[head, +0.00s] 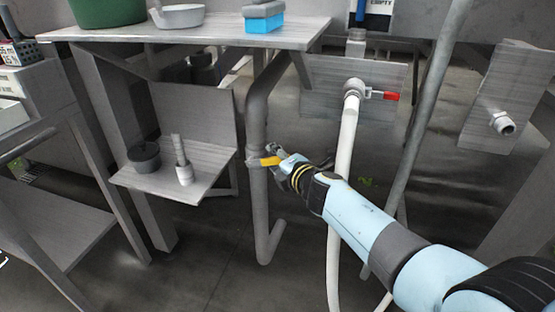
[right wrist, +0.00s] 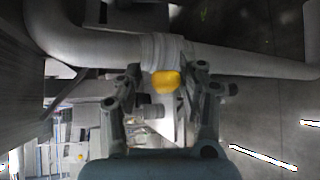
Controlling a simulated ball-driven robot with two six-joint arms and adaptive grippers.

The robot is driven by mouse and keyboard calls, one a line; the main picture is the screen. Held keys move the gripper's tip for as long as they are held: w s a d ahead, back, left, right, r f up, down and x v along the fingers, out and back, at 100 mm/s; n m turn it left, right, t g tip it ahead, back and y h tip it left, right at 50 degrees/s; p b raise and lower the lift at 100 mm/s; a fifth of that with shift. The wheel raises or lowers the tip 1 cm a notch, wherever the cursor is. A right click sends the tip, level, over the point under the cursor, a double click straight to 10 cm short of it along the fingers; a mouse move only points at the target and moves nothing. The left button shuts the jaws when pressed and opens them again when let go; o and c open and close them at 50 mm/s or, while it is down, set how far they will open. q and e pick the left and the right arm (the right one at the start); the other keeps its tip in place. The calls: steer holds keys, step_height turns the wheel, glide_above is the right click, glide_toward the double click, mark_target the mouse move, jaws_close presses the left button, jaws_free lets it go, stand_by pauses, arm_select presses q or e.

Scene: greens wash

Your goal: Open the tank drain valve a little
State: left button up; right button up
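A thick grey pipe (head: 257,110) runs down under the bench and carries a valve with a yellow handle (head: 268,161). In the right wrist view the handle's yellow end (right wrist: 166,82) faces the camera, in front of the pipe's collar (right wrist: 168,52). My right gripper (head: 277,153) is at the handle. In the right wrist view its two fingers (right wrist: 166,80) stand apart, one on each side of the yellow end, with gaps visible. I cannot tell how far the valve is turned. My left gripper is not in view.
A white hose (head: 347,145) with a red-handled valve (head: 385,96) hangs right of the pipe, behind my right arm. A small shelf (head: 205,185) with a dark pot (head: 144,157) is to the left. The bench (head: 220,33) overhangs the pipe.

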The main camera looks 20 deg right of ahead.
steer(key=shift+f, duration=0.1)
steer(key=shift+s, duration=0.1)
steer(key=v, duration=0.7)
steer(key=shift+s, duration=0.15)
stand_by(0.6)
